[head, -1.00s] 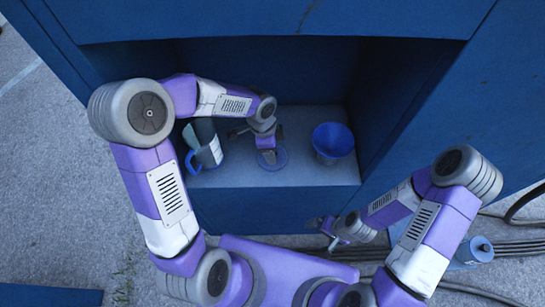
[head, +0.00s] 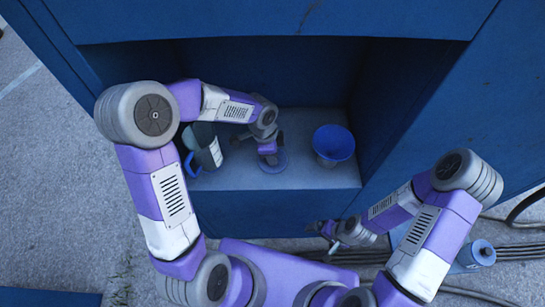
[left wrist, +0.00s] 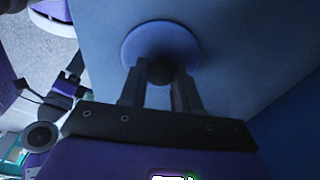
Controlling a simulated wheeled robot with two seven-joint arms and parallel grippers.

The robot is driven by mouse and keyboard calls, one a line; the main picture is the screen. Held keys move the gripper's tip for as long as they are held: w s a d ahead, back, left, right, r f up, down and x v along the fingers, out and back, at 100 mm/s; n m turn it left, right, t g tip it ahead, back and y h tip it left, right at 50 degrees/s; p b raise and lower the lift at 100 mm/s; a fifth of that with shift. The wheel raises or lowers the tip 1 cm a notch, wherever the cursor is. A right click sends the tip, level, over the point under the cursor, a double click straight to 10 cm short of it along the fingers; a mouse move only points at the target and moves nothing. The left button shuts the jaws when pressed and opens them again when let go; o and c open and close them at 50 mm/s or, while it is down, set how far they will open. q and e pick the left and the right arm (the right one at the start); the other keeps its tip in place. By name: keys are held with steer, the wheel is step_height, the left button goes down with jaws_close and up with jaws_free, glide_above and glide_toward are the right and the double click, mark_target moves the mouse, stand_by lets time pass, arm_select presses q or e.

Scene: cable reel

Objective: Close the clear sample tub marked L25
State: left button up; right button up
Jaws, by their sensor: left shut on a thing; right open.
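My left gripper (left wrist: 160,88) is shut on the dark knob (left wrist: 160,70) of a round blue disc, which looks like a lid (left wrist: 160,42). In the head view the lid (head: 274,163) is at the shelf's middle, under my left gripper (head: 268,153). I cannot tell whether it touches the shelf. A grey, partly see-through container with a white label and a blue handle (head: 203,148) stands left of it, partly behind my left arm. I cannot read L25 on it. My right gripper (head: 323,229) is open and empty in front of the cabinet.
A blue flared cup or funnel (head: 333,143) stands right of the lid. The shelf (head: 305,176) sits in a blue cabinet recess with side walls and an overhang (head: 270,20). A small blue canister (head: 483,251) and cables (head: 520,249) lie outside at right.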

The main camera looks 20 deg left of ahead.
arm_select(q)
step_height(320, 180, up, 10)
steer(key=p, duration=0.3)
stand_by(0.4)
steer(key=a+f+n, duration=0.1)
steer(key=n, duration=0.4)
steer(key=w+a+f+n+t+y, duration=0.1)
steer(key=a+f+n, duration=0.1)
steer(key=n, duration=0.3)
steer(key=w+a+f+n, duration=0.1)
steer(key=a+n, duration=0.1)
steer(key=n, duration=0.2)
steer(key=shift+a+f+n+y, duration=0.1)
steer(key=shift+f+n+y, duration=0.15)
steer(key=shift+n+y, duration=0.15)
